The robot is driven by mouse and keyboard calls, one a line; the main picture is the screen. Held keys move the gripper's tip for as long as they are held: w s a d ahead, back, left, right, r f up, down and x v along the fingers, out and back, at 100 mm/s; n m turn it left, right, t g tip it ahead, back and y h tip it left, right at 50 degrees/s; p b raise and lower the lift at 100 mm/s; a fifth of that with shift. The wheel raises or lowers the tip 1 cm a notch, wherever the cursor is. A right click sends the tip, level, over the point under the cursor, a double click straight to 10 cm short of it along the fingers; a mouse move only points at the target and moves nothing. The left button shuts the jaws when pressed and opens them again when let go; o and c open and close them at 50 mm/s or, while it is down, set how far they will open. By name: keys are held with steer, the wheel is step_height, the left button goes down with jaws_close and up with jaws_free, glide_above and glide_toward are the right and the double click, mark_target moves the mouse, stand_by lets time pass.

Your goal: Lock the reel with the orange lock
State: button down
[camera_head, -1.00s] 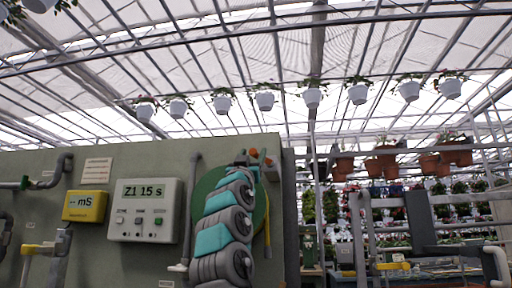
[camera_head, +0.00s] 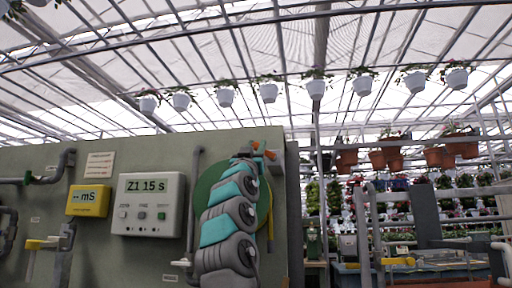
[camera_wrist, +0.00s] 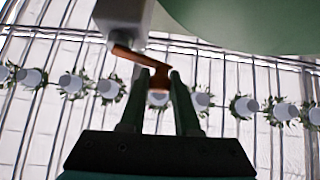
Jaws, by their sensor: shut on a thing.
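The reel (camera_head: 206,184) is a green disc on the grey-green panel, mostly hidden behind my arm in the head view. The orange lock (camera_head: 269,154) shows at the reel's upper right. In the wrist view the orange lock (camera_wrist: 138,57) is a bent lever running from a light grey block (camera_wrist: 124,16) down between my fingers. My gripper (camera_wrist: 157,76) is shut on the lever's lower end, below the green reel (camera_wrist: 250,22). In the head view my gripper (camera_head: 248,152) is small beside the lock and its fingers are hard to make out.
Left of the reel are a controller box (camera_head: 148,203) reading "Z1 15 s", a yellow meter (camera_head: 88,201) and grey pipes. A yellow hose (camera_head: 270,215) hangs at the reel's right. White pots hang overhead. Shelves and rails stand right of the panel.

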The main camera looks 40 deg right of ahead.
steer(key=shift+a+n+t+y+b, duration=0.1)
steer(key=shift+n+t+y+b, duration=0.2)
steer(key=shift+n+t, duration=0.15)
steer(key=shift+w+f+n+t+y+b, duration=0.1)
steer(key=shift+f+n+t+y+b, duration=0.15)
steer(key=shift+n+t+y+b, duration=0.65)
steer(key=shift+f+n, duration=0.1)
steer(key=shift+n, duration=0.45)
steer(key=n+t+y, duration=0.2)
steer(key=n, duration=0.1)
steer(key=shift+w+f+t+b, duration=0.1)
steer(key=shift+f+t+b, duration=0.1)
steer(key=shift+t+b, duration=0.15)
steer(key=shift+f+n+t+y+p, duration=0.15)
steer(key=shift+n+t+y+p, duration=0.35)
steer(key=shift+n+y, duration=0.5)
steer(key=shift+f+n+t+y+p, duration=0.1)
steer(key=shift+n+t+y+p, duration=0.4)
steer(key=shift+n+y, duration=0.5)
steer(key=shift+a+n, duration=0.1)
steer(key=shift+n, duration=0.4)
steer(key=shift+f+n+t+y+p, duration=0.4)
steer(key=shift+n+y+p, duration=0.4)
steer(key=shift+n+p, duration=0.25)
steer(key=shift+f+y, duration=0.15)
steer(key=shift+y, duration=0.15)
steer(key=c, duration=0.6)
jaws_free()
steer(key=shift+c, duration=0.2)
